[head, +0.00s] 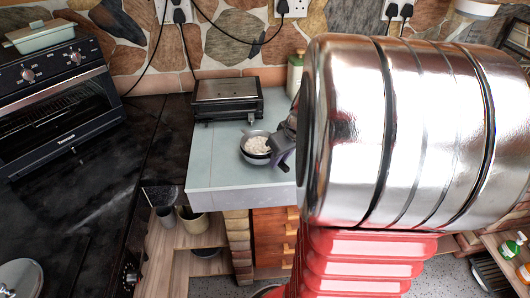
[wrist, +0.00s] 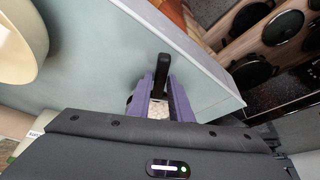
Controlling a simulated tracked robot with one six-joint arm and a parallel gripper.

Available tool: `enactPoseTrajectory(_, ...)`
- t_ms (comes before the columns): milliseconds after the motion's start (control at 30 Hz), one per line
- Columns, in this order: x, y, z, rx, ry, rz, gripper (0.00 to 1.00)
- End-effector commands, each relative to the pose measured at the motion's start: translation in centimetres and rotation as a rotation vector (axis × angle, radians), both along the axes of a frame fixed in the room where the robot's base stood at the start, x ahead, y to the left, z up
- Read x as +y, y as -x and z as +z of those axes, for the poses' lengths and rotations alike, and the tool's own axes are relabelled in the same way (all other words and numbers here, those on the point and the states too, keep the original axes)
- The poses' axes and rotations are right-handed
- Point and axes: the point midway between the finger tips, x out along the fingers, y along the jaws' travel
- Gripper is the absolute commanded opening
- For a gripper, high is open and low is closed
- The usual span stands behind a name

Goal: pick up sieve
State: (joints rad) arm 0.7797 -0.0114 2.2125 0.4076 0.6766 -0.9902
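A black and silver grill (head: 228,98) stands behind the sieve. The front of the counter is clear. Open shelves lie below.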

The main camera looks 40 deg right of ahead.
Motion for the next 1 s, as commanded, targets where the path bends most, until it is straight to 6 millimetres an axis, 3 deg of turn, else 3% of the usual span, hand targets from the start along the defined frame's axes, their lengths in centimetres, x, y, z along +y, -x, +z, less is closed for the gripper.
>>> enactPoseTrajectory(267,0.0,0.0,0.0,0.0,0.0,0.0,0.0)
enactPoseTrajectory(767,-0.1,0.0,0.2,-0.001,0.001,0.0,0.0)
enactPoseTrajectory(1000,-0.1,0.0,2.3,-0.004,0.003,-0.001,0.0)
